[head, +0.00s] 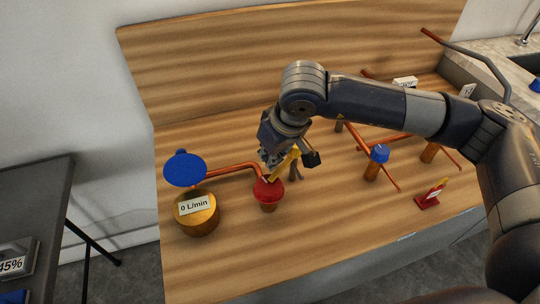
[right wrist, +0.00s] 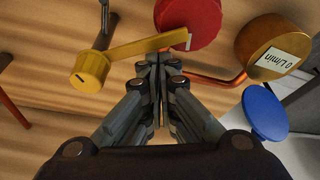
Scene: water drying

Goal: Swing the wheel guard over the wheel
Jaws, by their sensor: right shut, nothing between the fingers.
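The red wheel (head: 268,190) sits on a copper-coloured base on the wooden bench; it also shows in the right wrist view (right wrist: 190,18). The yellow bar, which looks like the wheel guard (head: 284,166), runs from a round yellow pivot to the wheel. In the right wrist view the guard (right wrist: 140,48) has its free end overlapping the wheel's near edge. My right gripper (right wrist: 157,62) is shut and empty, its fingertips right at the guard's long side. I cannot tell whether they touch. In the head view my right gripper (head: 270,158) partly hides the guard. My left gripper is out of view.
A brass meter (head: 196,221) marked 0 L/min, with a raised blue disc (head: 185,169), stands left of the wheel. Copper pipes and a blue-capped valve (head: 379,154) stand to the right. A small red-and-yellow piece (head: 432,195) is near the right.

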